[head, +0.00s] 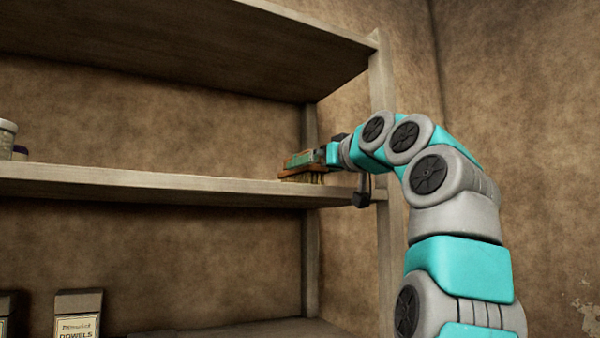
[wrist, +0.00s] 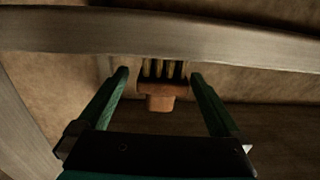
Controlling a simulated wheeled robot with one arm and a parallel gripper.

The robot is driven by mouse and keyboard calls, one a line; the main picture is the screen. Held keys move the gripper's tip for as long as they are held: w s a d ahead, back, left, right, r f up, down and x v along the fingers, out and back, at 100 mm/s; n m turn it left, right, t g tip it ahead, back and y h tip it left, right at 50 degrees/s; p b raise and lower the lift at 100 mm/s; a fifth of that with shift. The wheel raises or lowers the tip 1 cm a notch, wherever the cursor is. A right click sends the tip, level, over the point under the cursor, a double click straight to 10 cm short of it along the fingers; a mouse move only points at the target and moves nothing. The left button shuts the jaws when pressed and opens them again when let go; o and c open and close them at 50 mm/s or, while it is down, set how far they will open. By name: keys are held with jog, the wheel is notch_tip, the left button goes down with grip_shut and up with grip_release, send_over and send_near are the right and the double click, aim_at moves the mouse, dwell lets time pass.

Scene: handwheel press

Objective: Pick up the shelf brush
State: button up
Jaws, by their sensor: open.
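The shelf brush has a brown wooden block (head: 289,174) with pale bristles (head: 306,180) pointing down. It is at the right end of the middle shelf, near the front edge. In the wrist view the brush (wrist: 160,88) shows end-on, bristles toward the top of the picture, between the two green fingers. My gripper (head: 299,160) is at the brush, and its fingers hide part of the block in the head view. In the wrist view my gripper (wrist: 160,74) is open, with a visible gap between each finger and the brush.
The middle shelf (head: 150,183) has an upper shelf (head: 190,45) above it and a right upright (head: 384,230) close to my arm. Jars (head: 7,138) stand far left. A dowels box (head: 78,315) stands below. The middle shelf between jars and brush is clear.

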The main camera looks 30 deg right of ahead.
jog(key=w, duration=0.1)
jog(key=w+p, duration=0.1)
jog(key=w, duration=0.3)
jog(key=shift+a+r+p, duration=0.15)
jog(key=shift+a+p, duration=0.15)
jog(key=shift+p, duration=0.1)
jog(key=shift+c, duration=0.4)
grip_shut()
